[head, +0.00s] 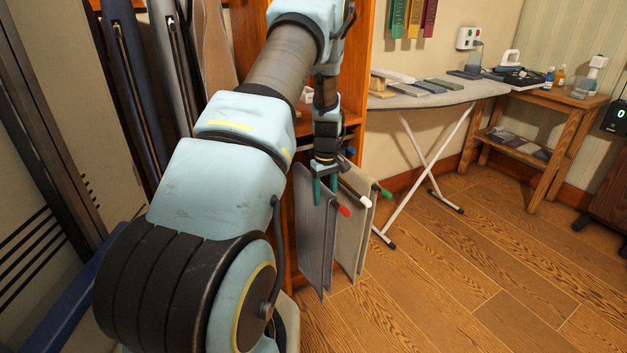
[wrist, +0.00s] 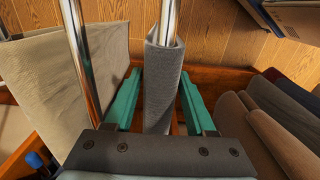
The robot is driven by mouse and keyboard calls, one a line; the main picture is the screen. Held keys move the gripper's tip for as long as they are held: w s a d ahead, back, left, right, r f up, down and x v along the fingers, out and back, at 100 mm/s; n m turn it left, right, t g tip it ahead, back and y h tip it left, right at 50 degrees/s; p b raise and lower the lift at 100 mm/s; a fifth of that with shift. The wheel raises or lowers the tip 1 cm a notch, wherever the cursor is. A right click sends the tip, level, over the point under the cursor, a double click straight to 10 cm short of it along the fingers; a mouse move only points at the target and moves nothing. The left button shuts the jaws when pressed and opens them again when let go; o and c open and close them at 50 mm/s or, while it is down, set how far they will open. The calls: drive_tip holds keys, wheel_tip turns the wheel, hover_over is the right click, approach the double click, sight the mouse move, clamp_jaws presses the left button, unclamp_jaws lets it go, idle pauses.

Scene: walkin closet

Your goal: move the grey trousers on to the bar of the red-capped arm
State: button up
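In the wrist view the grey trousers (wrist: 163,85) wrap a chrome bar (wrist: 169,20) that runs between my green fingers. My gripper (head: 325,190) is at the top of the trousers, and in the wrist view its fingers (wrist: 160,88) stand apart, one on each side of the cloth. A narrow gap shows on the left; contact on the right is unclear. The lower cloth is hidden in the wrist view.
Beige trousers (head: 352,235) hang beyond, by a green cap (head: 385,194). A blue cap (head: 350,152) is behind. An ironing board (head: 430,98) stands right; the floor (head: 440,280) is clear.

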drive_tip(key=o, duration=0.4)
wheel_tip(320, 180, up, 11)
drive_tip(key=shift+s+f+b, duration=0.1)
drive_tip(key=shift+b, duration=0.6)
drive_tip(key=s+a+r+m+p, duration=0.1)
drive_tip(key=s+a+r+m, duration=0.1)
drive_tip(key=s, duration=0.6)
drive_tip(key=s+a+r+m+t+p, duration=0.1)
drive_tip(key=s+a+r+m+p, duration=0.1)
drive_tip(key=s+a+r, duration=0.3)
drive_tip(key=s+a+r+m+p, duration=0.1)
drive_tip(key=s+a+r+m, duration=0.2)
drive_tip(key=s, duration=0.9)
drive_tip(key=shift+s+a+r+t, duration=0.1)
drive_tip(key=shift+s+r+t, duration=0.1)
drive_tip(key=shift+r, duration=0.35)
drive_tip(key=shift+s+a+r+t, duration=0.1)
drive_tip(key=shift+s+r, duration=0.05)
drive_tip(key=shift+r, duration=0.4)
